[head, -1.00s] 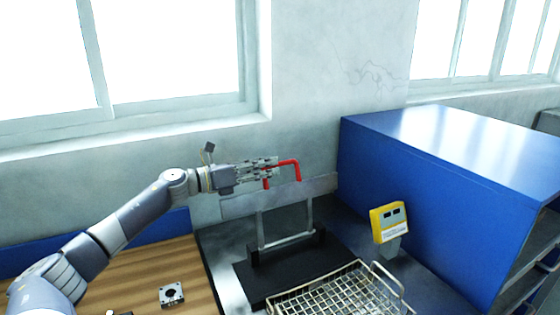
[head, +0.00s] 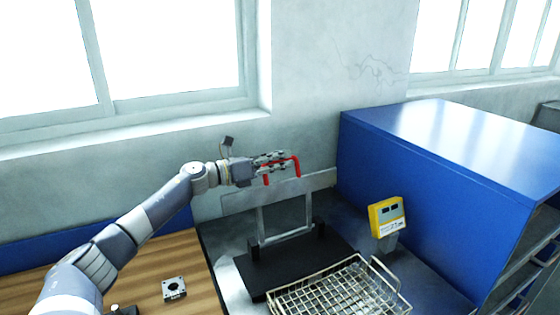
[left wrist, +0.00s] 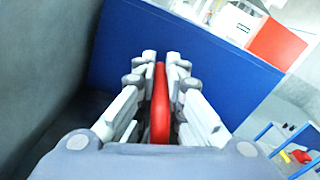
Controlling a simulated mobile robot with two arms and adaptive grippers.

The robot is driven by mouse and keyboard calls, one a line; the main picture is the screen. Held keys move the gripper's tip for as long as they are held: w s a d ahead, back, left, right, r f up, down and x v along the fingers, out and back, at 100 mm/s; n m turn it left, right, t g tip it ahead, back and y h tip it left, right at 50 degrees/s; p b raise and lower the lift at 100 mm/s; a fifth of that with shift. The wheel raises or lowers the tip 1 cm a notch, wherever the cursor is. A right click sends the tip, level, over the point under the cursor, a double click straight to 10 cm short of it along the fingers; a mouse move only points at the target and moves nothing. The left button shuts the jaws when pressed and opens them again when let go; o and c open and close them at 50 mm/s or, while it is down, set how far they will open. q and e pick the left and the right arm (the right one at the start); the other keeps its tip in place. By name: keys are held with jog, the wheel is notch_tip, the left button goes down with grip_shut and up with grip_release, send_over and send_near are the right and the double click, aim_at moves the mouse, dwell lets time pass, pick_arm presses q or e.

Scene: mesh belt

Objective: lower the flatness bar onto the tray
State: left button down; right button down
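The flatness bar is a long grey plate (head: 240,200) with a red handle (head: 297,168) on top. It stands on edge on an upright grey frame (head: 260,222) above a black base, behind the wire tray (head: 272,297). My left gripper (head: 279,163) is at the red handle, above the plate. In the left wrist view the handle (left wrist: 161,105) runs between the two fingers (left wrist: 161,60), which lie close on both sides and look shut on it. The fingers hide part of the handle. My right gripper is not in view.
A yellow display unit (head: 386,217) stands right of the tray. A big blue cabinet (head: 420,200) closes off the right side. A small metal block (head: 174,288) lies on the wooden bench (head: 150,262) at left. A wall with windows is behind.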

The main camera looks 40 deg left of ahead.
pick_arm(q)
jog(key=shift+d, duration=0.1)
jog(key=s+d+f+m+b, duration=0.1)
jog(key=s+d+m+b, duration=0.5)
jog(key=d, duration=0.6)
jog(key=shift+s+d+m, duration=0.25)
jog(key=shift+s+m, duration=0.05)
jog(key=shift+m, duration=0.3)
jog(key=shift+f, duration=0.1)
